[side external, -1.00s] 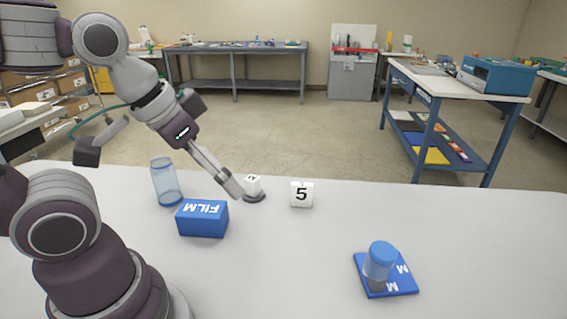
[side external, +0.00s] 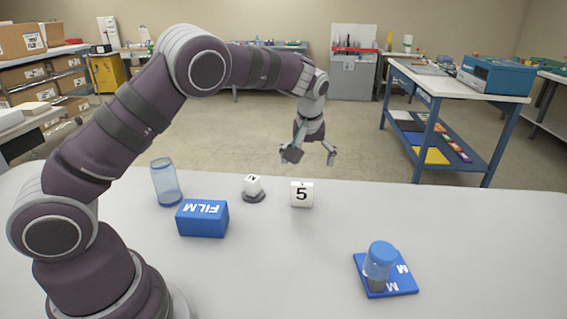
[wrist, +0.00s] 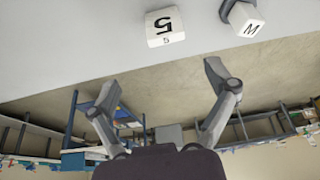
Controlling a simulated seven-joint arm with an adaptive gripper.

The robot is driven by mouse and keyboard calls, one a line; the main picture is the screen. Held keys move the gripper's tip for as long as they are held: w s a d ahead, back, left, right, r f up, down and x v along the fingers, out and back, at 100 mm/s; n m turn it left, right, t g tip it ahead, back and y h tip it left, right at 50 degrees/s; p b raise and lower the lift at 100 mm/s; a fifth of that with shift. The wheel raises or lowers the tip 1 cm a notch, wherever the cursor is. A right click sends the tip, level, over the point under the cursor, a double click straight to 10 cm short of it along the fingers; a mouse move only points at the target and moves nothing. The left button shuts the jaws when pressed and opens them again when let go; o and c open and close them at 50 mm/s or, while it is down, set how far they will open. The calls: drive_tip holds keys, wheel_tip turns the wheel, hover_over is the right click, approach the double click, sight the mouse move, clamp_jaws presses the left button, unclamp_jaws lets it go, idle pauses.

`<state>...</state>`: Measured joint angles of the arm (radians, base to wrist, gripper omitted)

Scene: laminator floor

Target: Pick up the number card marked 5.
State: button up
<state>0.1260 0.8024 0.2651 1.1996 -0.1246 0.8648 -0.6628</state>
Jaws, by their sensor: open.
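The number card (side external: 302,194) is a white block-like piece with a black 5, standing upright on the white table (side external: 300,260) in the side external view.
A white cube marked with a letter (side external: 252,186) sits on a grey disc left of the card. A blue FILM box (side external: 202,219) and a clear blue jar (side external: 165,183) stand further left.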

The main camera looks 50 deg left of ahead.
sight(302, 185)
drive_tip(key=x, duration=0.6)
drive_tip(key=s+x, duration=0.1)
drive_tip(key=x, duration=0.2)
drive_tip(key=shift+w+a+f, duration=0.2)
drive_tip(key=shift+a+f, duration=0.05)
drive_tip(key=shift+f, duration=0.2)
drive_tip(key=shift+c, duration=0.3)
drive_tip(key=c, duration=1.2)
